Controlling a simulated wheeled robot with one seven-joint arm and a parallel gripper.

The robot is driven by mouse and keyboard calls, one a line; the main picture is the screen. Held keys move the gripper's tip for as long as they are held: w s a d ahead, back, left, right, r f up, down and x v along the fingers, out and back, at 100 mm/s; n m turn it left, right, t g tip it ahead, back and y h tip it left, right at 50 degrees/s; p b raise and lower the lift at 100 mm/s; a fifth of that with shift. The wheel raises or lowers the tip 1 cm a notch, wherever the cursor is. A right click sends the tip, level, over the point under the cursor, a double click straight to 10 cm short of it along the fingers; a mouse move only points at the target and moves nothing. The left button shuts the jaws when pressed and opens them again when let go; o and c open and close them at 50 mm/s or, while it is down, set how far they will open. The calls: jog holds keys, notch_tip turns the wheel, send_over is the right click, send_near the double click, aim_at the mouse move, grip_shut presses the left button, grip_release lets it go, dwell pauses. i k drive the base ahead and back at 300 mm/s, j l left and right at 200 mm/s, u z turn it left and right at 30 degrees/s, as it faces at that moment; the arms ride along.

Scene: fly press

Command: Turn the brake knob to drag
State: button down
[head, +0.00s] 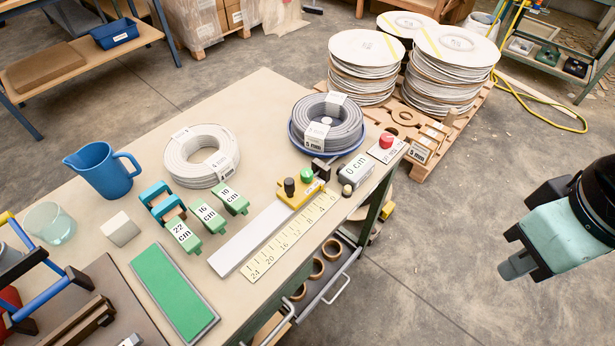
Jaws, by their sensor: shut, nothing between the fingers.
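No knob here carries a readable brake or drag marking. A black knob (289,187) stands upright on a yellow block (299,194) at the head of the ruler, beside a green knob (306,174). A small pale knob (347,190) sits below the grey "0 cm" block (356,171). I cannot tell which one is the brake knob, or any knob's setting. My gripper (514,266) is at the right, over the floor, well clear of the bench and the knobs. It is shut and empty, its fingers pointing left and down.
The bench (265,100) holds a grey cable coil (328,122) in a blue-rimmed holder, a white coil (200,155), a ruler (290,236), green labelled blocks (208,215) and a red button (386,140). An open drawer (325,285) juts out below. Floor between gripper and bench is clear.

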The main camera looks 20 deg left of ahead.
aim_at(386, 140)
jog(key=i+l+u, duration=0.1)
jog(key=u, duration=0.3)
jog(key=i+l+u, duration=0.15)
jog(key=i+u, duration=0.15)
jog(key=u, duration=0.15)
jog(key=i+l+u, duration=0.15)
jog(key=u, duration=0.25)
